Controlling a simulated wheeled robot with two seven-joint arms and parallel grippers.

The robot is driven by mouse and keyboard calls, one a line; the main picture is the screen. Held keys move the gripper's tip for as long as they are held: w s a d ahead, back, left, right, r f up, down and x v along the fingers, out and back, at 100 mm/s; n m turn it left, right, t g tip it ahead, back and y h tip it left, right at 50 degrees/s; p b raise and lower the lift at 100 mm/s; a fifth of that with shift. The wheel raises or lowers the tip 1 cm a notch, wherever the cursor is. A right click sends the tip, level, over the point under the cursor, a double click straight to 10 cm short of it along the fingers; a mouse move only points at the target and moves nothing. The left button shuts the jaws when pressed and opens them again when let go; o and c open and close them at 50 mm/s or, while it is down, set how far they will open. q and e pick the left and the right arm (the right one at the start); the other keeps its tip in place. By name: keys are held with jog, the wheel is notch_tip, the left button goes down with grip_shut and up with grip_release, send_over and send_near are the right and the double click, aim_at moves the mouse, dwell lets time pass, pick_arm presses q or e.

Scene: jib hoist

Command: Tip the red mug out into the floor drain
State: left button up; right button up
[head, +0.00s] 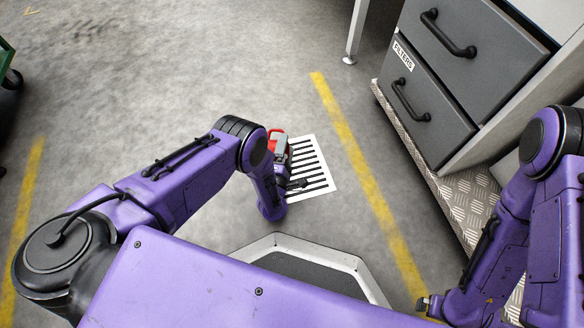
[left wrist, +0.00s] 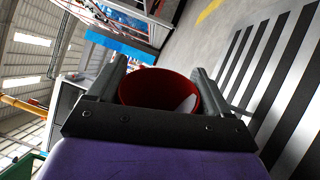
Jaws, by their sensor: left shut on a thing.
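The red mug (head: 275,131) is in my left gripper (head: 283,148), above the left edge of the floor drain. In the left wrist view the mug (left wrist: 150,88) sits between both fingers of the gripper (left wrist: 160,82), its open mouth showing. That view is rolled well over, with the floor at right and the roof at left, so the mug looks strongly tilted. A pale patch shows inside; I cannot tell what it is. The floor drain (head: 318,170) is a white plate with black slots, partly hidden by my left arm. My right gripper (head: 428,304) is low at the right, away from the drain.
A grey drawer cabinet (head: 450,75) labelled FILTERS stands at the right on a tread-plate base (head: 440,195). A yellow floor line (head: 355,150) runs between it and the drain. A table leg (head: 354,35) stands at the back.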

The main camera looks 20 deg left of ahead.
pick_arm(q)
jog(key=shift+d+m, duration=0.4)
jog(key=shift+w+d+m+h, duration=0.1)
jog(key=shift+d+m+h, duration=0.2)
jog(key=shift+m, duration=0.8)
jog(key=shift+s+d+m+h, duration=0.1)
jog(key=shift+d+m+h, duration=0.2)
jog(key=shift+m, duration=0.8)
jog(key=shift+w+d+m+h, duration=0.1)
jog(key=shift+d+m+h, duration=0.15)
jog(key=shift+m, duration=0.85)
dwell(1.3)
